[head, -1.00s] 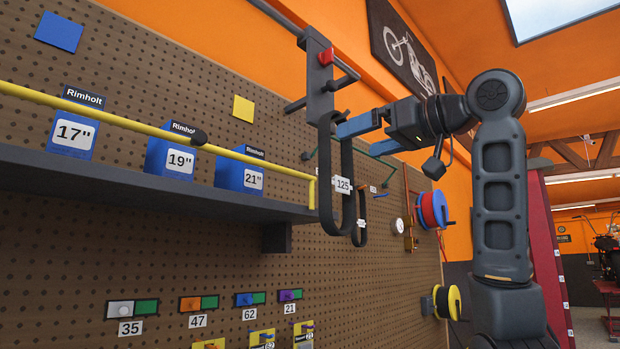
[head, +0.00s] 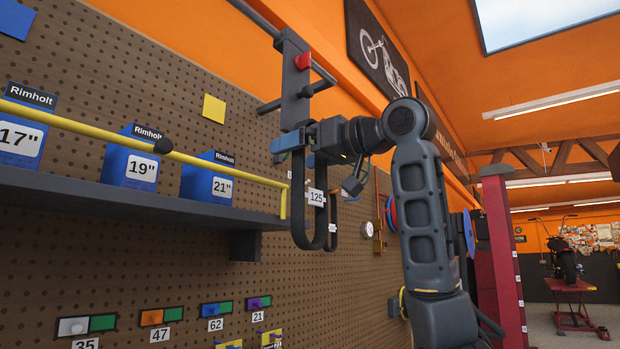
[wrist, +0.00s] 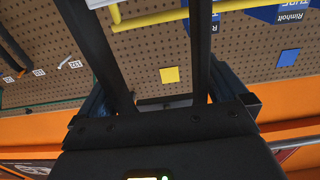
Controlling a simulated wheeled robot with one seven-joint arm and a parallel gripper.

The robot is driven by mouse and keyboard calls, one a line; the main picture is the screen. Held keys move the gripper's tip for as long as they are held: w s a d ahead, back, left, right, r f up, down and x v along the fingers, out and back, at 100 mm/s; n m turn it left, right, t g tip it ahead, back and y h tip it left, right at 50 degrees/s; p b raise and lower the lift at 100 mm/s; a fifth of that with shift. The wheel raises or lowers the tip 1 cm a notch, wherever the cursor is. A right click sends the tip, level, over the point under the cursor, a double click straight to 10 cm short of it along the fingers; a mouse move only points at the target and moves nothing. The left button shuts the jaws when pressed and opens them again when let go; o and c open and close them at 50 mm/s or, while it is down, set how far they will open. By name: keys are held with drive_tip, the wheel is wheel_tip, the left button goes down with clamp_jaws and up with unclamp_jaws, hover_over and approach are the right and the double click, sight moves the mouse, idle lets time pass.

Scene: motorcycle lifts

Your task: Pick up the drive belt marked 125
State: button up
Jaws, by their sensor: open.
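The drive belt marked 125 (head: 298,225) is a long black loop hanging from the dark hanger bracket (head: 295,85) on the pegboard wall. Its white 125 tag (head: 316,197) shows at its right strand. My gripper (head: 285,146), with blue fingers, is at the top of this belt, just under the bracket. In the wrist view my gripper (wrist: 160,98) is open, and two dark strands of the belt (wrist: 201,45) run between the blue fingers. I cannot tell whether the fingers touch the belt; its top is partly hidden by my gripper.
A smaller black belt (head: 334,238) with its own tag hangs close behind. A red knob (head: 303,61) sits on the bracket. To the left, a shelf (head: 130,205) holds blue boxes behind a yellow rail (head: 100,125). Open floor lies at the far right.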

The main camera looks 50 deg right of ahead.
drive_tip(key=shift+c, duration=0.5)
drive_tip(key=c, duration=1.3)
drive_tip(key=shift+o, duration=0.2)
